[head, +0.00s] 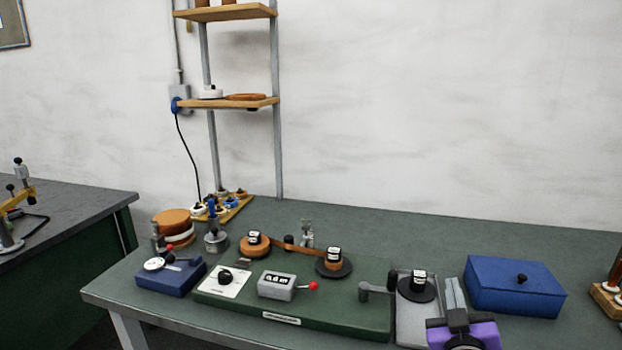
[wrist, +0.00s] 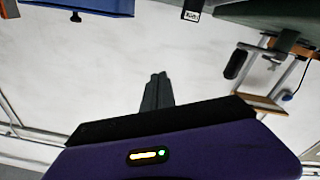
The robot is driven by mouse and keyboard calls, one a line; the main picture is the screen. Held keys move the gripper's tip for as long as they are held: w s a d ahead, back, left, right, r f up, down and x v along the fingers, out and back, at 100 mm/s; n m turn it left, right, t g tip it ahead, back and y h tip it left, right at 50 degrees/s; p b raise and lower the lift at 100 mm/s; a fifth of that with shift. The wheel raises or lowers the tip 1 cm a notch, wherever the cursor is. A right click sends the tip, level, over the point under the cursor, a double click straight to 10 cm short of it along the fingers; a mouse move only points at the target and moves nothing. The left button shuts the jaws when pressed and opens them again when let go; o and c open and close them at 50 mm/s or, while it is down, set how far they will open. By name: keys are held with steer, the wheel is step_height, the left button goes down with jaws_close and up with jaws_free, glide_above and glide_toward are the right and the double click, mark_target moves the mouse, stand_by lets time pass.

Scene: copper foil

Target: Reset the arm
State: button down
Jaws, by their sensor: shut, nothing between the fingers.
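My gripper (head: 453,283) is at the lower right of the head view, its purple and black body low in the picture. Its two grey fingers are together with nothing between them. In the wrist view the shut fingers (wrist: 157,78) stand out against the pale wall. In the head view the gripper overlaps the bench between a grey plate (head: 408,325) with a black spool (head: 417,287) and a blue lidded box (head: 515,290). I cannot tell its exact height. The rest of my arm is mostly out of view.
A green winding base (head: 350,312) carries two spools joined by copper foil (head: 290,245), a counter (head: 277,285) with a red knob and a dial. A blue gauge block (head: 170,280) stands left. A shelf post (head: 278,150) rises behind. The back right of the bench (head: 430,235) is clear.

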steer(key=s+a+f+t+y, duration=0.1)
steer(key=s+a+f+y, duration=0.15)
steer(key=s, duration=0.55)
steer(key=s+a+f+y, duration=0.1)
steer(key=s+a+f, duration=0.3)
steer(key=s, duration=0.5)
steer(key=s+a+f+g+y, duration=0.1)
steer(key=s+g, duration=0.1)
steer(key=s, duration=1.3)
steer(key=s+f+m+g, duration=0.1)
steer(key=s+f+g, duration=0.1)
steer(key=s, duration=1.4)
steer(key=shift+a+f+m+y, duration=0.25)
steer(key=shift+a+m+y, duration=0.05)
steer(key=shift+a+y, duration=0.1)
